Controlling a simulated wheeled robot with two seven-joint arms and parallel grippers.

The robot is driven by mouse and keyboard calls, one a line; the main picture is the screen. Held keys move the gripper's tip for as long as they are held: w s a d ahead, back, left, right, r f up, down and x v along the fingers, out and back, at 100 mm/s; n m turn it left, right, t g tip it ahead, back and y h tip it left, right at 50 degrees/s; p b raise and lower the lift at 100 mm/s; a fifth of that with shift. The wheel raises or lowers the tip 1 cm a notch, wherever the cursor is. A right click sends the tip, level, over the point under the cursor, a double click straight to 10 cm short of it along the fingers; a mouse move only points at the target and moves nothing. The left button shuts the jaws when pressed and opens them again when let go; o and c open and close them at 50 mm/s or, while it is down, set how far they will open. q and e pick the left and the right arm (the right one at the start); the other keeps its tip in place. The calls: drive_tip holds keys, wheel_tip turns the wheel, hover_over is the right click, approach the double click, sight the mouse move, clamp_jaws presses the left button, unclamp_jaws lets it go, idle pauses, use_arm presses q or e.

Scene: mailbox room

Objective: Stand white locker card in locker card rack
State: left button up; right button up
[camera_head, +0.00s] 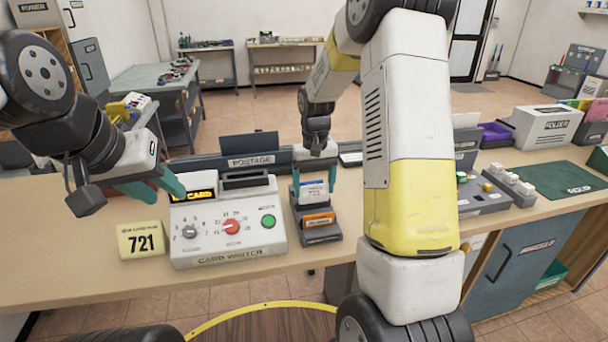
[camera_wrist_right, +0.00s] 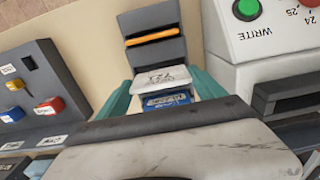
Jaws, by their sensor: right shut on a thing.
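The white locker card (camera_head: 314,193) has a blue strip along its top and a printed number too small to read surely. My right gripper (camera_head: 313,184) is shut on it and holds it upright over the rear part of the dark locker card rack (camera_head: 319,237). The card (camera_wrist_right: 163,77) also shows between the teal fingers of my right gripper (camera_wrist_right: 162,92) in the right wrist view. I cannot tell whether its lower edge is inside a slot. An orange card (camera_head: 319,219) stands in the rack's front part. My left gripper (camera_head: 168,191) is open and empty, left of the card writer.
The white card writer (camera_head: 226,236) stands close left of the rack, with a yellow 721 sign (camera_head: 141,240) beside it. A postage unit (camera_head: 251,160) is behind.

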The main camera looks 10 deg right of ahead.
sight(315, 198)
drive_tip(key=shift+f, duration=0.7)
drive_tip(key=shift+f, duration=0.15)
drive_tip(key=shift+f, duration=0.8)
drive_tip(key=shift+s+f, duration=0.2)
drive_tip(key=shift+f, duration=0.1)
drive_tip(key=o, duration=1.5)
drive_tip(key=shift+c, duration=0.2)
drive_tip(key=shift+w+r, duration=0.2)
drive_tip(key=shift+r, duration=3.4)
